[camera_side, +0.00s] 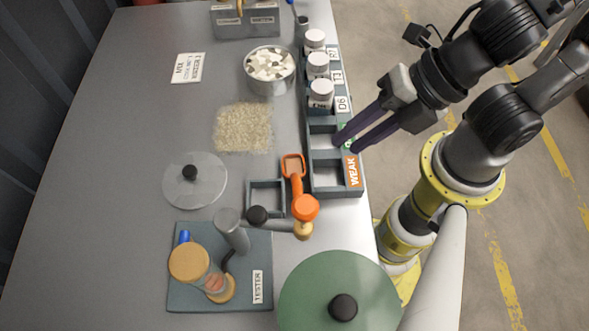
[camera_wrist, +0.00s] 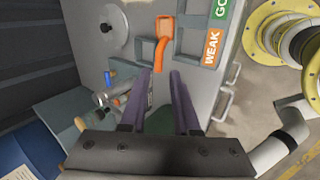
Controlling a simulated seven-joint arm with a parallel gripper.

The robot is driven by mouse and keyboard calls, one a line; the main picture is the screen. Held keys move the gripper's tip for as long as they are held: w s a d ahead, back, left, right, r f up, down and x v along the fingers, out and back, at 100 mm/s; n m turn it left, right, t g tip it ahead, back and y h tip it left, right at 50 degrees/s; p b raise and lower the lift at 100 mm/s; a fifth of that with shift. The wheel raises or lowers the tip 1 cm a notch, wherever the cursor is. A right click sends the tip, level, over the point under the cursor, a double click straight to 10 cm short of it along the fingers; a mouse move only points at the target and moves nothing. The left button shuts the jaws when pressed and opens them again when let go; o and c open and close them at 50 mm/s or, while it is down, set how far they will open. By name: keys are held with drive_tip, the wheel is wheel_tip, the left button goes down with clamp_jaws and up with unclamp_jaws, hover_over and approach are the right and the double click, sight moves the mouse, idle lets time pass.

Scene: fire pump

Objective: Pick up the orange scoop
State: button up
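The orange scoop (camera_side: 298,186) lies near the right edge of the grey table in the side view. Its squarish head points toward the back, and a round orange knob shows at its near end. In the wrist view the scoop (camera_wrist: 160,52) is beyond and between my fingertips. My gripper (camera_side: 347,147) has two dark purple fingers, apart and empty. In the side view they appear over the rack's right edge by the WEAK label, to the right of the scoop. The wrist view also shows the open gripper (camera_wrist: 159,73).
A grey compartment rack (camera_side: 327,192) holds several white-lidded jars at its far end. A small square frame (camera_side: 252,184) is left of the scoop. The tester (camera_side: 190,300) and green lid (camera_side: 310,290) stand nearer. A clear lid (camera_side: 210,180) lies left.

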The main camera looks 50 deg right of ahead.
approach(300, 185)
drive_tip(key=shift+w+a+f, duration=0.1)
drive_tip(key=shift+w+f, duration=0.3)
drive_tip(key=shift+f, duration=0.2)
drive_tip(key=shift+w+a+f, duration=0.1)
drive_tip(key=shift+w+f, duration=0.3)
drive_tip(key=shift+f, duration=0.25)
drive_tip(key=shift+a+x, duration=0.15)
drive_tip(key=shift+x, duration=1)
drive_tip(key=shift+a+x, duration=0.15)
drive_tip(key=shift+x, duration=1.85)
drive_tip(key=shift+s, duration=0.15)
clamp_jaws()
